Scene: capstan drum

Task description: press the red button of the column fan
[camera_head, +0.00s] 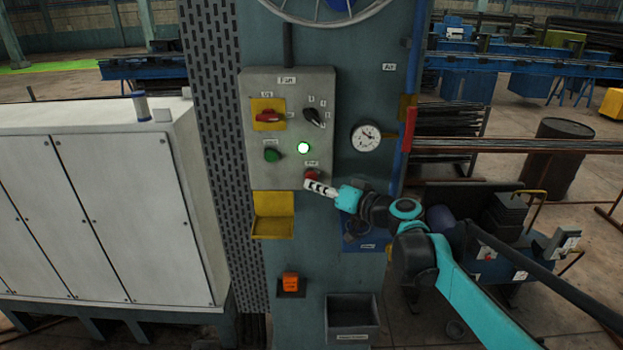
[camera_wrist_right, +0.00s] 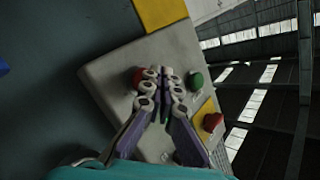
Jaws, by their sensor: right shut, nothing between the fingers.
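The grey fan control box (camera_head: 262,92) is fixed to the blue-grey column. Its red button (camera_head: 312,173) is at the lower right, just above my right gripper (camera_head: 312,186). The right gripper is shut and empty, its white fingertips in front of the box's lower edge. In the right wrist view the red button (camera_wrist_right: 138,76) shows just left of the shut fingers (camera_wrist_right: 163,78), partly covered by them. I cannot tell whether they touch it. The left gripper is not in view.
The box also carries a green button (camera_head: 271,155), a lit green-white lamp (camera_head: 303,147), a red switch (camera_head: 267,115) on yellow and a black selector (camera_head: 313,117). A yellow tray (camera_head: 272,227) sits below. A gauge (camera_head: 366,137) is to the right.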

